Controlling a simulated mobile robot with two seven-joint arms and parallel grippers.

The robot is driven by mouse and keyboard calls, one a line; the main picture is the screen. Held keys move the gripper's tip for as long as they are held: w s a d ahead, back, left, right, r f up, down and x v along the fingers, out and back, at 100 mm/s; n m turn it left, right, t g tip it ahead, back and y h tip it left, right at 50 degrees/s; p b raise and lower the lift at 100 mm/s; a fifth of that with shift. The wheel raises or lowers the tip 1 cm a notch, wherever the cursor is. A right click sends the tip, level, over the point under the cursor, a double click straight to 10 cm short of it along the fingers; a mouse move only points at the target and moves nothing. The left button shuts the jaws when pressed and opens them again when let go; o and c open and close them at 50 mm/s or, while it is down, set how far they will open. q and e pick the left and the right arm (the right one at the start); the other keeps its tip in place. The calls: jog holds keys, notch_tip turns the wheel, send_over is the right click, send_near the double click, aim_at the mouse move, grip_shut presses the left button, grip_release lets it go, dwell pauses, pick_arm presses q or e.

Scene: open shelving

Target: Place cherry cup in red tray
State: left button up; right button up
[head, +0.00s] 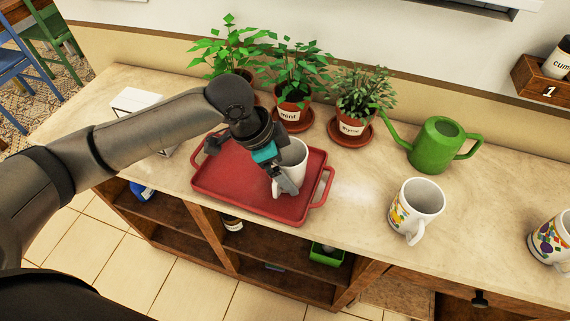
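The red tray (228,187) lies on the counter, with raised handles at its left and right ends. A white cup (296,155) is at the right part of the tray, roughly upright. My arm covers part of it and no print shows on it, so I cannot tell if it is the cherry cup. I cannot tell whether its base touches the tray. My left gripper (286,183) reaches down at the cup's near side, by its handle. Only one finger shows clearly, so its grip is unclear. My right gripper is out of view.
Potted herbs (292,110) on saucers stand behind the tray. A green watering can (436,146) is at the back right. A fruit-printed mug (417,205) and a colourful mug (551,240) stand to the right. A white object (136,99) is at the left. Open shelves lie below.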

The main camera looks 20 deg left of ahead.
pick_arm(q)
jog(key=shift+r, duration=0.15)
jog(key=p+v, duration=0.3)
jog(key=v, duration=0.9)
